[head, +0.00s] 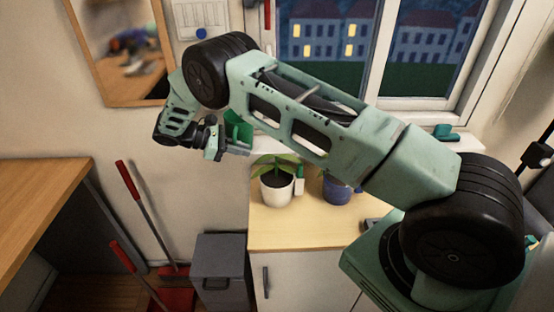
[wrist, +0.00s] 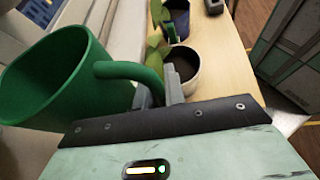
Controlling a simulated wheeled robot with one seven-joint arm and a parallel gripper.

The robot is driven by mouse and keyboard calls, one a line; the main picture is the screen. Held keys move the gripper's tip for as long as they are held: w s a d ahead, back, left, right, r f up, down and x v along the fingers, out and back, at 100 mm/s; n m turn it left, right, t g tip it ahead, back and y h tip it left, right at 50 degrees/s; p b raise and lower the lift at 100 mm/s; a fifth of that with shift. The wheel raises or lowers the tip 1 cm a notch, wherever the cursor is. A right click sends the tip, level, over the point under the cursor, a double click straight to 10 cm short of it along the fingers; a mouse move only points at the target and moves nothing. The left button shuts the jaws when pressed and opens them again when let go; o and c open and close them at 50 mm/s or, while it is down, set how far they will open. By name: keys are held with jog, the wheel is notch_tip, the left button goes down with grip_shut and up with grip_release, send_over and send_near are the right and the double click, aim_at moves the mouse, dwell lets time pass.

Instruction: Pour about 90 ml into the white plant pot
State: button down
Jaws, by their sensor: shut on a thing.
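The white plant pot (head: 277,190) stands upright on the wooden counter with a green plant and dark soil in it. It also shows in the wrist view (wrist: 190,78). My gripper (head: 238,149) is shut on the handle of a green mug (head: 238,127), up and to the left of the white pot. In the wrist view the mug (wrist: 85,90) fills the left side, its handle running into the fingers. The mug's open end shows at the far left of that view; no liquid can be made out. My arm hides part of the mug in the head view.
A blue plant pot (head: 338,191) stands right of the white pot. A small white bottle with a green cap (head: 299,180) stands between them. The window sill is behind. A grey bin (head: 220,270) stands on the floor left of the counter (head: 280,235).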

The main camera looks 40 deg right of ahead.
jog(key=shift+s+d+f+m+t+y+p, duration=0.15)
jog(key=shift+f+m+t+y+p, duration=0.35)
jog(key=shift+t, duration=0.65)
jog(key=shift+s+f+m+t+y+p, duration=0.25)
jog(key=shift+m+t+y+p, duration=0.4)
jog(key=shift+t, duration=0.45)
jog(key=shift+s+d+f+m+t+y+p, duration=0.1)
jog(key=shift+s+f+m+t+y+p, duration=0.15)
jog(key=shift+m+t+y+p, duration=0.65)
jog(key=shift+w+f+n+t+b, duration=0.1)
jog(key=shift+n+t+b, duration=0.15)
jog(key=shift+t+b, duration=0.35)
jog(key=shift+w+a+f+t+b, duration=0.2)
jog(key=shift+f+t+b, duration=0.25)
jog(key=shift+b, duration=0.95)
jog(key=shift+w+r, duration=0.1)
jog(key=shift+w+f+m+t+y+b, duration=0.2)
jog(key=shift+f+m+t+y+b, duration=0.35)
jog(key=shift+b, duration=1.45)
